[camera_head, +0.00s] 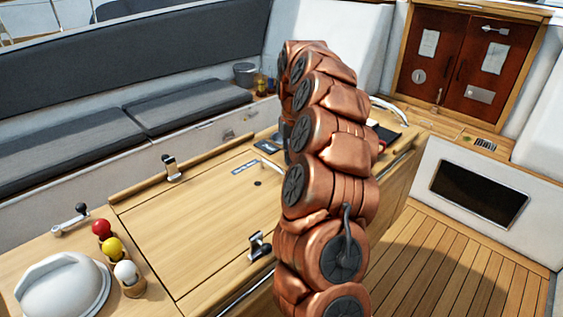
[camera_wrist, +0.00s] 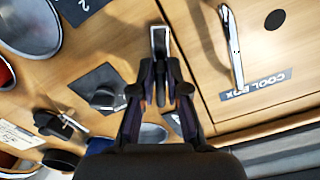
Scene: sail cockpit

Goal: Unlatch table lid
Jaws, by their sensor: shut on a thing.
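The wooden table lid (camera_head: 205,225) lies closed and flat in the head view. One latch (camera_head: 172,167) sits on its far edge and another latch (camera_head: 259,245) on its near edge. In the wrist view the lid (camera_wrist: 285,60) is on the right, with a metal handle (camera_wrist: 232,45) and a "COOL BOX" label (camera_wrist: 256,88). My gripper (camera_wrist: 161,75) is shut on a narrow metal latch piece (camera_wrist: 160,38) beside the lid's edge. The fingers hide part of this latch. My arm hides the gripper in the head view.
In the wrist view, a black knob (camera_wrist: 104,96) and several cups are left of my gripper. Floor (camera_head: 440,262) is clear at right.

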